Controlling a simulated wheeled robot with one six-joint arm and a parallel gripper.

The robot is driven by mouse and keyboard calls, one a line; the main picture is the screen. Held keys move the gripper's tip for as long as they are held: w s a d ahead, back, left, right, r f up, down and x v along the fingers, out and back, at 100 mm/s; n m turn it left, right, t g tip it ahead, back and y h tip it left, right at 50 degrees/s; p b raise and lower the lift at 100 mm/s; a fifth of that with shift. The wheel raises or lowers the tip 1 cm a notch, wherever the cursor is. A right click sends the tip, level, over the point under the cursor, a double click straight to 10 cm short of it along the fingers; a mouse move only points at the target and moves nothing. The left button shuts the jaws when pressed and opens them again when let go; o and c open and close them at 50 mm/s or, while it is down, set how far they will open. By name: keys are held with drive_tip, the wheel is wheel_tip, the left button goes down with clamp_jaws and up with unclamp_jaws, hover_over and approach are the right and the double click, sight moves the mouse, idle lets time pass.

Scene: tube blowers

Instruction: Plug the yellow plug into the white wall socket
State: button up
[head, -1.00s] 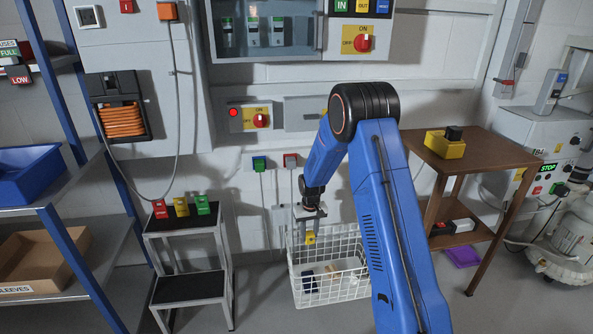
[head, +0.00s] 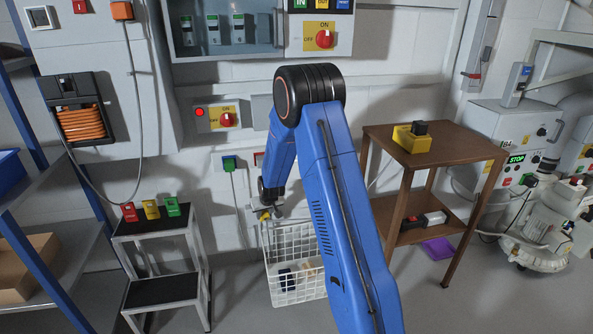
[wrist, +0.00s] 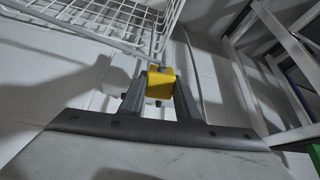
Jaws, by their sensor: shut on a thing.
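The yellow plug (head: 264,215) is a small block held in my gripper (head: 268,210), low against the wall just above the wire basket. The wrist view shows the plug (wrist: 160,83) clamped between both fingertips of my gripper (wrist: 159,88). A pale box-like shape lies behind the fingers in the wrist view; I cannot tell whether it is the white wall socket. In the head view my arm and gripper cover the wall there, so the socket cannot be made out with certainty. I cannot tell whether the plug touches anything ahead of it.
The white wire basket (head: 288,285) stands on the floor directly below my gripper. A green plug (head: 230,163) with a hanging cable sits on the wall to the left. A step stand (head: 160,290) is at left, a wooden table (head: 440,150) at right.

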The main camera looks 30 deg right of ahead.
drive_tip(key=shift+w+d+r+t, duration=0.1)
drive_tip(key=shift+d+r+t, duration=0.3)
drive_tip(key=shift+d, duration=0.1)
drive_tip(key=s+d+r+m+t+h, duration=0.1)
drive_tip(key=s+d+r+t, duration=0.1)
drive_tip(key=d+r+t, duration=0.35)
drive_tip(key=s+d+r+t+h, duration=0.2)
drive_tip(key=r, duration=0.6)
drive_tip(key=s+d+r+m+t+h, duration=0.1)
drive_tip(key=s+d+r+t, duration=0.2)
drive_tip(key=r, duration=0.4)
drive_tip(key=d+x, duration=0.1)
drive_tip(key=x, duration=0.5)
drive_tip(key=shift+w+d+r, duration=0.15)
drive_tip(key=shift+w+r, duration=0.05)
drive_tip(key=shift+x, duration=0.8)
idle(1.6)
drive_tip(key=o, duration=1.2)
drive_tip(key=shift+o, duration=0.2)
